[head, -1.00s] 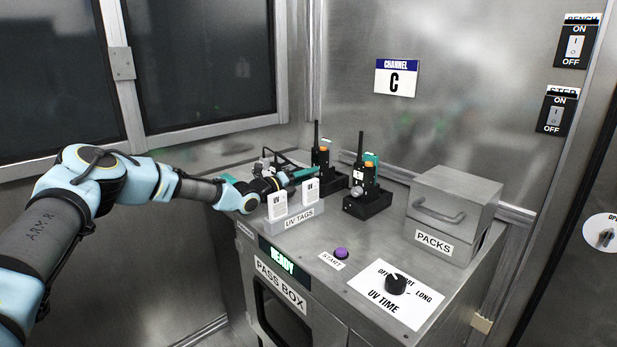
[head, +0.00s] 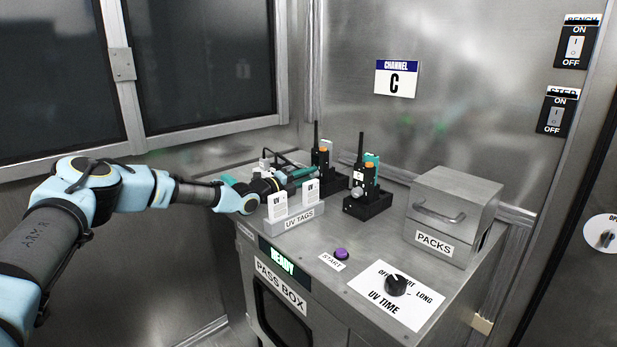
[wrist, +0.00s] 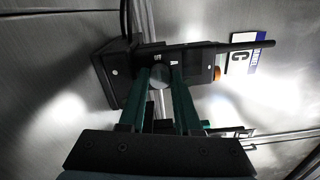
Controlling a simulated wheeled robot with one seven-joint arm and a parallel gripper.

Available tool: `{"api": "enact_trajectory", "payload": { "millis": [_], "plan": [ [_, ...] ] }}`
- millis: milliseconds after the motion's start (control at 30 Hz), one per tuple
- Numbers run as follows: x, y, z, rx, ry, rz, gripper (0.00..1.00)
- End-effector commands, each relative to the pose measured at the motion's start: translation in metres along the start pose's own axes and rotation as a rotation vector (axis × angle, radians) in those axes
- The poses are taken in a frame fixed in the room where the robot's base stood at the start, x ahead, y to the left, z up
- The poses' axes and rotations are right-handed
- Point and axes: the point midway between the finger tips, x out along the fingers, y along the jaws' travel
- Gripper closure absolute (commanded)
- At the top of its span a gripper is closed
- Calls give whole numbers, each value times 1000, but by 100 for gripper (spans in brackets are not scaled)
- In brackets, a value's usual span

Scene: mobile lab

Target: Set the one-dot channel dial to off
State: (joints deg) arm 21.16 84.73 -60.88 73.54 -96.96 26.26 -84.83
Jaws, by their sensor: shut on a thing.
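Two black handheld radios stand upright in black docks on the steel counter. The rear left radio (head: 325,155) has my gripper (head: 313,172) at its front. The front right radio (head: 370,178) stands clear of it. In the wrist view the radio (wrist: 203,62) lies sideways, antenna to the right and dock (wrist: 112,75) to the left. My gripper's green fingers (wrist: 161,80) are shut on a round grey dial (wrist: 160,76) on its front. The fingers partly cover the dial. Its dot marks and setting are not readable.
A UV TAGS holder (head: 295,219) with white tags stands just in front of my gripper. A PACKS box (head: 452,215), a purple START button (head: 341,254) and a UV TIME knob (head: 396,285) are to the right. A channel C sign (head: 396,79) hangs on the wall.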

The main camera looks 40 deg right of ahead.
Motion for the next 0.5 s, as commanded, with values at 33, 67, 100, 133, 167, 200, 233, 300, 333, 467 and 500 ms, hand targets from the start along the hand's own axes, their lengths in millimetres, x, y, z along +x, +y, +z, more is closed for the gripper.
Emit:
{"api": "enact_trajectory", "payload": {
  "millis": [33,67,100,133,167,200,233,300,333,467,500],
  "plan": [
    [0,1,-1,-1,1,1,100],
    [0,1,-1,-1,1,1,100],
    [0,1,-1,-1,1,1,100],
    [0,1,-1,-1,1,1,100],
    [0,1,-1,0,1,1,64],
    [0,1,-1,0,1,1,60],
    [0,1,-1,0,1,1,57],
    [0,1,-1,0,1,1,49],
    [0,1,-1,0,1,1,45],
    [0,1,-1,0,1,2,37],
    [0,2,-1,0,1,3,37]
  ]
}}
